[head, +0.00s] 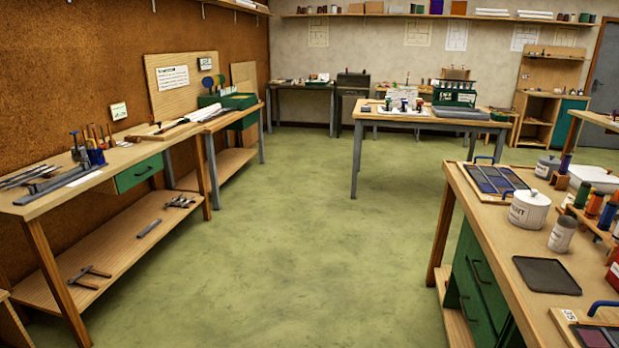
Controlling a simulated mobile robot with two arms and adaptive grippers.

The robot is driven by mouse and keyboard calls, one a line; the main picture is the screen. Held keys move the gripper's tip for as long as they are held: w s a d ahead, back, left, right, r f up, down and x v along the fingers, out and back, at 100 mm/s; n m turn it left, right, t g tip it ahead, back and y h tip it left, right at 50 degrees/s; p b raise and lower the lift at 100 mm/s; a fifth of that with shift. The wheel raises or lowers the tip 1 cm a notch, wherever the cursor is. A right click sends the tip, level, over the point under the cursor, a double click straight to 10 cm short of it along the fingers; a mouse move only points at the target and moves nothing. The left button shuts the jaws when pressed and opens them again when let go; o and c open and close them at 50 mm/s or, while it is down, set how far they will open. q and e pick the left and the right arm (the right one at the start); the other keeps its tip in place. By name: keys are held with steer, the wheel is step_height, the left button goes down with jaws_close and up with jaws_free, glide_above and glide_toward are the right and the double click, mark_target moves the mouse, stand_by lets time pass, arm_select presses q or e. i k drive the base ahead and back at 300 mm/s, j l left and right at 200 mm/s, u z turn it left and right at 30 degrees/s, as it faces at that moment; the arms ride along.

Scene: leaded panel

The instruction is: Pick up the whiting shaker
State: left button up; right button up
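Neither of my grippers is in view. On the bench at the right, a small pale cylinder with a grey top (562,235) stands upright and looks like a shaker. Its label is too small to read, so I cannot tell for sure that it is the whiting shaker. A wider white lidded pot (529,210) with dark lettering stands just left of it. Another small white tub (547,167) stands farther back on the same bench.
The right workbench (485,220) also holds a leaded panel (495,180), a dark flat tray (547,275) and a rack of coloured bottles (594,208). A long bench (120,165) runs along the left wall. The green floor (290,240) between them is clear.

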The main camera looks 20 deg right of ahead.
mark_target(562, 233)
steer(key=i+l+z, duration=0.1)
steer(key=z, duration=0.3)
steer(key=i+z, duration=0.55)
steer(key=z, duration=0.25)
steer(key=i+j+z, duration=0.15)
steer(key=z, duration=0.3)
steer(key=i+j+z, duration=0.2)
steer(key=z, duration=0.2)
